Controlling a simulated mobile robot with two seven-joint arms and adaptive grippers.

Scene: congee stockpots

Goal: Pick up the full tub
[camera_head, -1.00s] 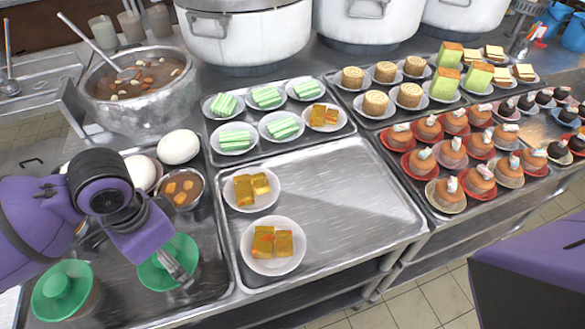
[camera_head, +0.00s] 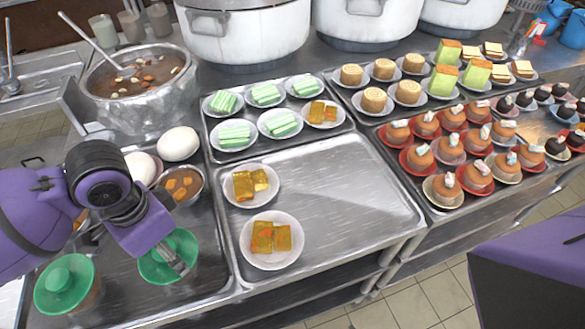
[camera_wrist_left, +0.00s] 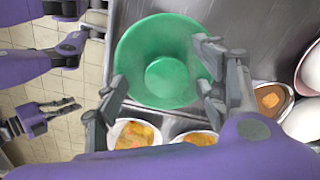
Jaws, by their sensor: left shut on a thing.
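A tub with a green top (camera_head: 153,268) is at my left gripper (camera_head: 174,260), on the dark tray at the lower left. In the left wrist view the green top (camera_wrist_left: 150,45) is round and fills the space between the fingers of my left gripper (camera_wrist_left: 160,90). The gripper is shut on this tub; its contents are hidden. A second tub with a green lid (camera_head: 65,284) stands to its left, with brownish sides. My right gripper (camera_wrist_left: 62,107) shows at the left of the wrist view, open and empty over the floor.
To the right, a tray (camera_head: 345,200) holds two plates of yellow cakes (camera_head: 271,238) and has free room. A large pot with a ladle (camera_head: 140,112) stands behind.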

